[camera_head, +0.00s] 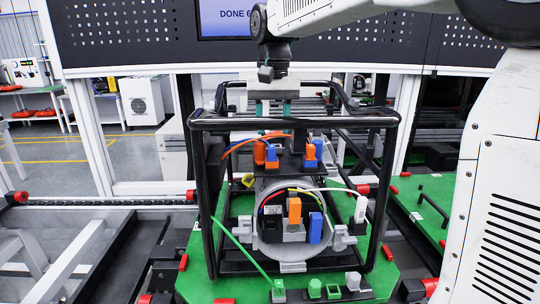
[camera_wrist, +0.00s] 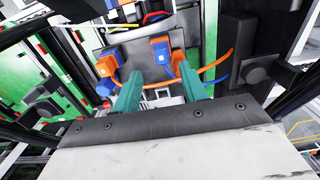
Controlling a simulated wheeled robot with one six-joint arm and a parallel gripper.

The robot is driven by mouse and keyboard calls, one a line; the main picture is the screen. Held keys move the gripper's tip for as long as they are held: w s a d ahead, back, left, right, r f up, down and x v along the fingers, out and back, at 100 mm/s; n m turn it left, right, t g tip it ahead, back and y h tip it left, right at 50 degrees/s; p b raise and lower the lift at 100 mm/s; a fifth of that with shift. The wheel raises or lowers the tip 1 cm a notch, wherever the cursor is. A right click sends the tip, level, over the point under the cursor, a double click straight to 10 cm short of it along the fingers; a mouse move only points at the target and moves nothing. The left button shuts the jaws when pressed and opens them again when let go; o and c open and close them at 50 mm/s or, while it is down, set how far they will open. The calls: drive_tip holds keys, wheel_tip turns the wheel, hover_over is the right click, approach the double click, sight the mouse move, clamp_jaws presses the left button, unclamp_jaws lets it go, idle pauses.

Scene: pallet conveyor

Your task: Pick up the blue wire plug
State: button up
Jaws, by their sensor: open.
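Blue-and-orange plugs stand on the dark top plate (camera_head: 290,165) inside a black tube frame. In the head view one plug with a blue part (camera_head: 271,154) is on the left and one with a blue part (camera_head: 319,149) is on the right. In the wrist view a blue plug part (camera_wrist: 160,48) and an orange one (camera_wrist: 107,66) show beyond the fingers. A short blue wire (camera_wrist: 219,79) runs at right; which plug it joins is unclear. My gripper (camera_head: 273,108) points down above the plate, teal fingers apart. Between the fingertips (camera_wrist: 157,75) I see no held object.
The black tube frame (camera_head: 202,200) surrounds the plugs, with its top bar (camera_head: 225,124) close to my gripper. Lower down are another orange plug (camera_head: 294,211) and blue plug (camera_head: 315,228). Loose wires cross the area. The assembly rests on a green pallet (camera_head: 365,284).

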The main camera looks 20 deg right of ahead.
sight(272, 146)
drive_tip(key=f, duration=0.5)
drive_tip(key=shift+s+a, duration=0.15)
drive_tip(key=shift+a, duration=0.05)
clamp_jaws()
drive_tip(key=shift+r, duration=0.1)
